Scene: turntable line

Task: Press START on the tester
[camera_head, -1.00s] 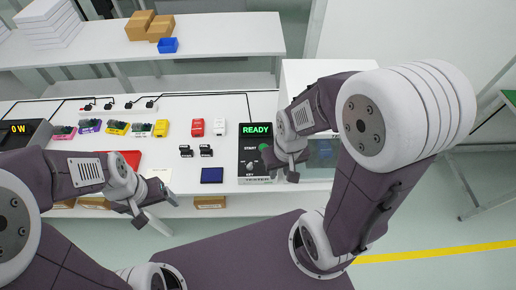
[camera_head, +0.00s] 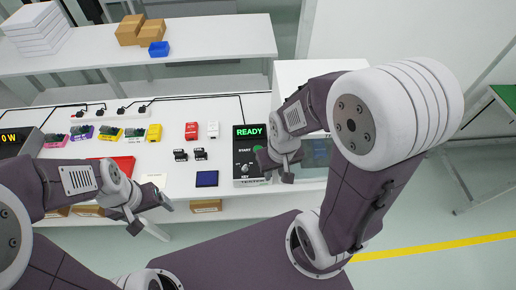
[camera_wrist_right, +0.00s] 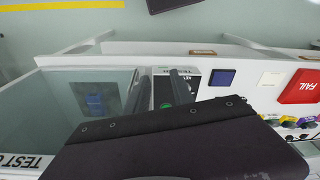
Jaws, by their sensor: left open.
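The tester (camera_head: 240,182) is a black box at the front edge of the white table, with a green READY display and START and KEY labels. My right gripper (camera_head: 276,173) is over its right side and hides most of the START button in the head view. In the right wrist view the green button (camera_wrist_right: 168,104) shows between the two separated fingers of my right gripper (camera_wrist_right: 164,78), which hold nothing. Whether a finger touches the tester cannot be told. My left gripper (camera_head: 151,217) is open and empty in front of the table edge.
A clear-fronted white enclosure (camera_head: 316,150) stands right beside the tester. A blue square pad (camera_head: 207,179), small black parts (camera_head: 190,155), a red FAIL tray (camera_wrist_right: 302,87) and several coloured fixtures lie to its left. Bare table lies between them.

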